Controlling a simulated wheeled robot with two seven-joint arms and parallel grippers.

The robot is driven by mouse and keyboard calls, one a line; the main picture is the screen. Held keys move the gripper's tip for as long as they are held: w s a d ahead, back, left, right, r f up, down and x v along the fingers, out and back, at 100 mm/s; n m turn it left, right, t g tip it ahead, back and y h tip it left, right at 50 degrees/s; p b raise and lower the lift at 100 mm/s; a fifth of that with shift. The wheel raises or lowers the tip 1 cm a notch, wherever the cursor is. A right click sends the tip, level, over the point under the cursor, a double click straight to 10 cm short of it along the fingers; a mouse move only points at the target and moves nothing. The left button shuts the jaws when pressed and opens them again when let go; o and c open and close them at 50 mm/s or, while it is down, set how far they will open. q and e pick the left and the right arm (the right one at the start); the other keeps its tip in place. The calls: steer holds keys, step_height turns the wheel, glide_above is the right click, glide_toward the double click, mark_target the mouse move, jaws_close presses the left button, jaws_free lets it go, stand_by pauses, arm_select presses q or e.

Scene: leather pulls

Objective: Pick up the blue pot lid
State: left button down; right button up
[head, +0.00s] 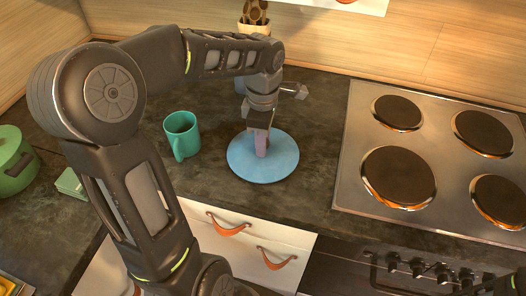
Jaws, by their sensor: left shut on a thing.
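The blue pot lid (278,165) is a flat round disc at the middle of the head view, over the dark countertop. My left gripper (261,146) comes down from above onto the middle of the lid and is shut on it at its centre, where the jaws hide the grip point. The lid looks level; I cannot tell whether it touches the counter or is slightly above it.
A teal mug (182,136) stands just left of the lid. A green pot (14,164) and light green coasters (71,184) are at the far left. A stove (344,196) with several burners is at right. White drawers (240,252) are in front.

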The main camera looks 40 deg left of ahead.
arm_select(q)
steer(key=shift+r, duration=0.1)
stand_by(0.3)
step_height(320, 180, up, 10)
steer(key=shift+b, duration=0.3)
stand_by(0.7)
